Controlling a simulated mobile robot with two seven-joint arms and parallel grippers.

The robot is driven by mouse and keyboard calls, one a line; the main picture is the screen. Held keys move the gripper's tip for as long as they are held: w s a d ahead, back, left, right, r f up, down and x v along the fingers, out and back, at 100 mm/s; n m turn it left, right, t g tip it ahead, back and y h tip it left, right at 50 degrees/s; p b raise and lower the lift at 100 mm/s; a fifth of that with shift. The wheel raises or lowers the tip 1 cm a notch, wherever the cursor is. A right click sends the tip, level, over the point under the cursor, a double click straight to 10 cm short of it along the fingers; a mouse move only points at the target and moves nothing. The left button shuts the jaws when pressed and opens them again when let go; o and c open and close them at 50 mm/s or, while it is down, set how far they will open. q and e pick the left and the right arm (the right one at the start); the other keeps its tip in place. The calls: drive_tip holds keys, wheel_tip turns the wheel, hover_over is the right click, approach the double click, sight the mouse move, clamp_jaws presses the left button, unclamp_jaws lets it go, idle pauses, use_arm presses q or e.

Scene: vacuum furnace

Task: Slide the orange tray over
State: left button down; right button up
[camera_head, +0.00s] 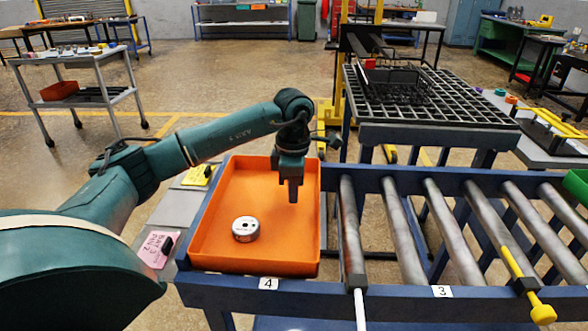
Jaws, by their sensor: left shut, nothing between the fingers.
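The orange tray (275,238) sits at the left end of the blue roller conveyor frame (225,284), above the label "4". A short round metal piece (245,229) with a light top lies inside it, left of the middle. My left gripper (293,198) comes in from the left and points down over the right part of the tray. Its fingers are shut and empty, and the fingertips are inside the tray's outline. I cannot tell whether they touch the tray. My right gripper is not in view.
Bare metal rollers (397,230) run to the right of the tray. A yellow-handled stop (526,283) and a white rod (359,308) stand at the front rail. A black grid table (440,108) is behind. A pink note (155,247) lies left of the tray.

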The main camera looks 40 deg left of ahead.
sight(312, 208)
use_arm(q)
drive_tip(key=shift+w+d+f+p, duration=0.15)
drive_tip(key=shift+w+d, duration=0.2)
drive_tip(key=shift+d, duration=0.2)
drive_tip(key=shift+w+d+p, duration=0.1)
drive_tip(key=shift+w+d, duration=0.2)
drive_tip(key=shift+d, duration=0.3)
drive_tip(key=shift+w+d+f+p, duration=0.15)
drive_tip(key=shift+w+d, duration=0.2)
drive_tip(key=shift+d, duration=0.2)
drive_tip(key=shift+d+r, duration=0.1)
